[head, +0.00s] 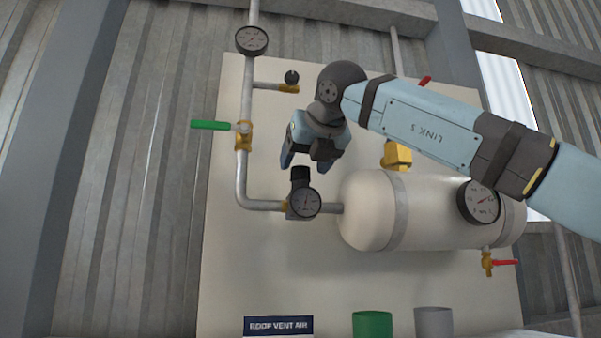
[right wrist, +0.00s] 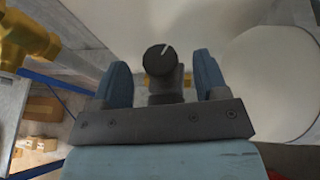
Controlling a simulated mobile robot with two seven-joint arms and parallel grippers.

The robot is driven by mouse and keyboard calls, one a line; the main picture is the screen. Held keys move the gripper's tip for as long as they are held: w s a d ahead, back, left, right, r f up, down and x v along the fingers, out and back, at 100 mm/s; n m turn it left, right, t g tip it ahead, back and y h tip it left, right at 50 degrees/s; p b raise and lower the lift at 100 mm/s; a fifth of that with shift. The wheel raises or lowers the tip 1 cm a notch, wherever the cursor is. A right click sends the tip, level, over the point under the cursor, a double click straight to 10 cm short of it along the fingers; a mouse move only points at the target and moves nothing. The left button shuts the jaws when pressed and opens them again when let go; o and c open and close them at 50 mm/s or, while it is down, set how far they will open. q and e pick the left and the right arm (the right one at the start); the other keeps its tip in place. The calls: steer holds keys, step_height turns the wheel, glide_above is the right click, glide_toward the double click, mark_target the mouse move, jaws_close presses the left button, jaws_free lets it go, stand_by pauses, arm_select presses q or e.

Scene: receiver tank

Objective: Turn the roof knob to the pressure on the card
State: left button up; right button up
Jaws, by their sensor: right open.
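The black knob (head: 300,174) sits on top of the regulator on the pipe, with a small round gauge (head: 306,202) in front of it. The gauge's scale is too small to read. My right gripper (head: 306,166) is open just above the knob, fingers pointing down. In the right wrist view the knob (right wrist: 158,60) shows between the two blue fingers (right wrist: 163,80), with a gap on each side. Its white mark points up and slightly right. A blue sign reading ROOF VENT AIR (head: 278,326) is below; no pressure figure is legible. My left gripper is out of view.
A cream tank (head: 420,215) with a large gauge (head: 480,201) lies right of the regulator. A green-handled valve (head: 210,125), an upper gauge (head: 252,40) and a small tap (head: 290,80) are on the pipework. A green cup (head: 372,324) and a grey cup (head: 433,322) stand below.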

steer(key=b+v, duration=0.1)
steer(key=v, duration=1)
steer(key=shift+b, duration=0.4)
